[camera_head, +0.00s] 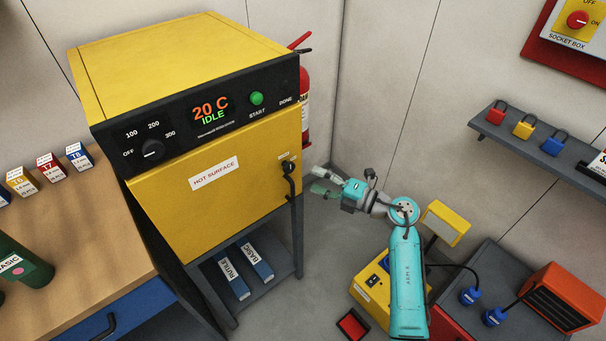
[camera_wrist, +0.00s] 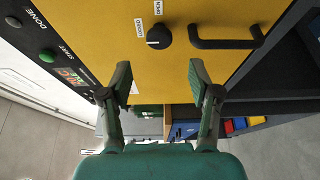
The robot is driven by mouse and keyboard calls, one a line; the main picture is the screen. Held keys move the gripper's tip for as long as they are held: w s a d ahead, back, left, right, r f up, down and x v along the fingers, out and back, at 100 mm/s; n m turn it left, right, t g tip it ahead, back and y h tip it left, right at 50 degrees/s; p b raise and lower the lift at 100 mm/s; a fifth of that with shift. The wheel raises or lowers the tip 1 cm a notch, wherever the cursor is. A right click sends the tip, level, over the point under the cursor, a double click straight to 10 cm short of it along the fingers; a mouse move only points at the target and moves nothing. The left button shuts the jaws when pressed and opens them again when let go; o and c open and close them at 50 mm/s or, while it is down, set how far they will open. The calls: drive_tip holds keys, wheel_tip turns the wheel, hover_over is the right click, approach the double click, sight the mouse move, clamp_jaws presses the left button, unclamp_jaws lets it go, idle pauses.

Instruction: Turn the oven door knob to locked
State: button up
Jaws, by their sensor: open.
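The yellow oven (camera_head: 215,180) has a black round door knob (camera_head: 288,167) near the top right of its door. In the wrist view the knob (camera_wrist: 160,37) sits ahead of the gap between my fingers, with LOCKED (camera_wrist: 139,28) and OPEN (camera_wrist: 158,8) labels beside it. Its white mark points left, on the LOCKED label's side rather than towards OPEN. My gripper (camera_head: 318,181) is open and empty, right of the knob and apart from it. Both green fingers show in the wrist view, where my gripper (camera_wrist: 162,76) touches nothing.
A black door handle (camera_head: 292,186) hangs just below the knob, close beside it in the wrist view. A red extinguisher (camera_head: 304,100) stands behind the oven's right side. A wooden bench (camera_head: 90,240) is at left. A yellow machine (camera_head: 375,287) stands at lower right.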

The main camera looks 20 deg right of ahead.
drive_tip(key=shift+v, duration=2.25)
